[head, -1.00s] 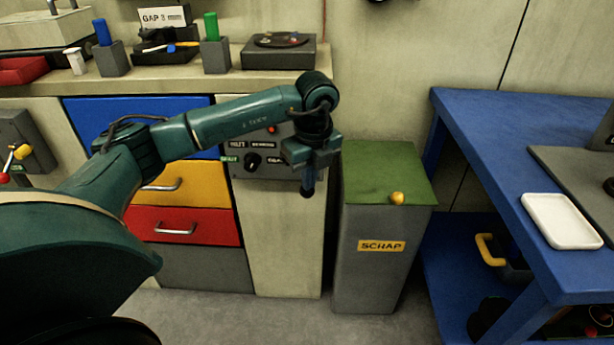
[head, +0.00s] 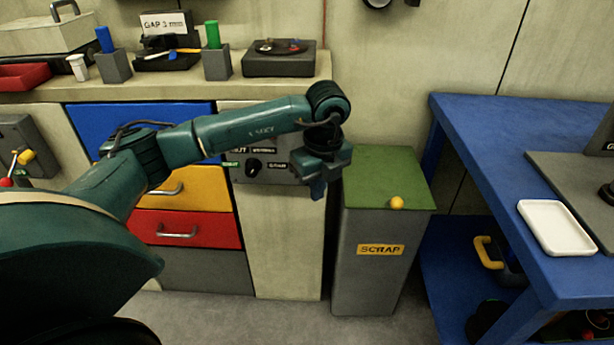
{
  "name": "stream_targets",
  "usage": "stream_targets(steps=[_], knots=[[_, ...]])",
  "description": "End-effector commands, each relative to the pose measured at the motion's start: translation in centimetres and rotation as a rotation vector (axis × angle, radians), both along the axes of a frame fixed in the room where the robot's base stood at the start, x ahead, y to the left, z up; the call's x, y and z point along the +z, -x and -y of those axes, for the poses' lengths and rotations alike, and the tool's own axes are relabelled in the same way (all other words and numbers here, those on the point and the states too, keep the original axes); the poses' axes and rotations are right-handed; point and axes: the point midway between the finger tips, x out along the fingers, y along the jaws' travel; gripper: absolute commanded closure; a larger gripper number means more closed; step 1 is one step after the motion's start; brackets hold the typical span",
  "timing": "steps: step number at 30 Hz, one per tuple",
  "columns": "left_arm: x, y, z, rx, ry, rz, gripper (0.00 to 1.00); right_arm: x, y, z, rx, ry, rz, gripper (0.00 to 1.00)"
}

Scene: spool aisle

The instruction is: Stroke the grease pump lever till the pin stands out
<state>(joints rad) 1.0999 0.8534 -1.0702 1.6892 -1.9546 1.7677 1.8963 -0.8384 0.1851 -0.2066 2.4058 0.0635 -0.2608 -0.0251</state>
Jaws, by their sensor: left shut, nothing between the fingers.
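My left gripper (head: 318,190) hangs fingers down, shut and empty, in front of the cabinet's grey control panel and just left of the scrap bin. It looks apart from both. A grey box (head: 18,135) with a yellow-knobbed lever (head: 24,158) and a red knob (head: 6,182) shows at the left edge, cut off by the frame. I cannot tell whether this is the grease pump. No pin can be made out. My right gripper is out of view.
A blue table (head: 480,130) with a white tray (head: 556,226) stands right. The bench (head: 200,85) carries blocks and tools. Bare floor shows in front of the bin.

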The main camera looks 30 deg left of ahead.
Motion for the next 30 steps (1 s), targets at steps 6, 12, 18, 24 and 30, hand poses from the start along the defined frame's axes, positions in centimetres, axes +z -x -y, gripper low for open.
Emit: stream_targets(steps=[6, 12, 18, 24, 30], knots=[[2.8, 0.0, 0.2, -0.001, 0.001, 0.004, 1.00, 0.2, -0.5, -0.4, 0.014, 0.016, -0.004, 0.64], [7.6, 0.2, 0.7, -0.001, 0.001, 0.005, 1.00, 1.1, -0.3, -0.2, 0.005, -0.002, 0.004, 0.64], [11.3, 0.4, 1.0, -0.001, 0.000, 0.003, 1.00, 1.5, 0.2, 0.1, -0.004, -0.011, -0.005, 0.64], [13.0, 0.5, 1.2, 0.000, 0.000, 0.000, 1.00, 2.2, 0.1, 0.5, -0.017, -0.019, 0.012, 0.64], [13.1, 0.5, 1.2, 0.000, 0.001, -0.001, 1.00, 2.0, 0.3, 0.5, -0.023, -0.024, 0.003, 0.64]])
